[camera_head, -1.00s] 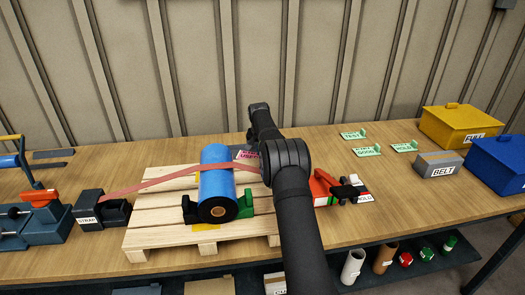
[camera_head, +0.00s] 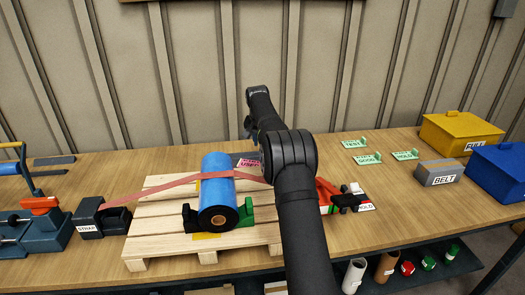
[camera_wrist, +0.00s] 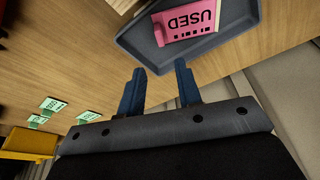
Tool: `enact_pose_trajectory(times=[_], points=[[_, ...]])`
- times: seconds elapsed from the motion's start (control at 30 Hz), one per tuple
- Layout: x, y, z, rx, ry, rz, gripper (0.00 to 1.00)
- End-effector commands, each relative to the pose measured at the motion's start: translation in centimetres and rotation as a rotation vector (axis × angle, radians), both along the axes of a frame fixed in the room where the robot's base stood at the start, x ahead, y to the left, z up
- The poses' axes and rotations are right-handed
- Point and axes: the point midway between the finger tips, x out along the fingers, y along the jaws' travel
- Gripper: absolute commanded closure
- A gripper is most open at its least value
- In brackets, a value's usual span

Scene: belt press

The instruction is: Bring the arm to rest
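My gripper (camera_wrist: 160,88) shows in the wrist view with its two blue fingers apart and nothing between them. It is above the wooden table (camera_wrist: 75,75), near a dark tray (camera_wrist: 235,32) that holds a pink tag marked USED (camera_wrist: 185,22). In the head view my dark arm rises through the middle of the picture and bends away over the back of the table. The fingers are not clear in the head view. A blue roll (camera_head: 217,182) lies on a wooden pallet (camera_head: 150,225), with a red strap (camera_head: 150,187) running over it.
A strap box (camera_head: 88,218) and a blue-grey press (camera_head: 25,225) stand at left. A red tool (camera_head: 328,192) lies right of my arm. Green tags (camera_head: 367,159), a yellow box (camera_head: 455,135), a grey belt box (camera_head: 440,172) and a blue box (camera_head: 500,165) are at right.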

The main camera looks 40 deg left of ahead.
Motion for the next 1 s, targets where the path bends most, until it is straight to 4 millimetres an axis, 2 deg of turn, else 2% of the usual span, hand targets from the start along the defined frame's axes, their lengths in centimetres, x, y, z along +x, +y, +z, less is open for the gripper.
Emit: enact_pose_trajectory(times=[0.2, 0.57, 0.77, 1.0], points=[[-0.4, -0.2, 1.6, 0.0, 0.001, 0.0, 0.68], [-0.4, -0.2, 1.5, -0.001, 0.001, 0.0, 0.68], [0.1, 0.0, -0.4, -0.002, 0.001, 0.0, 0.68], [1.2, 0.5, -4.9, -0.002, 0.002, 0.0, 0.68]])
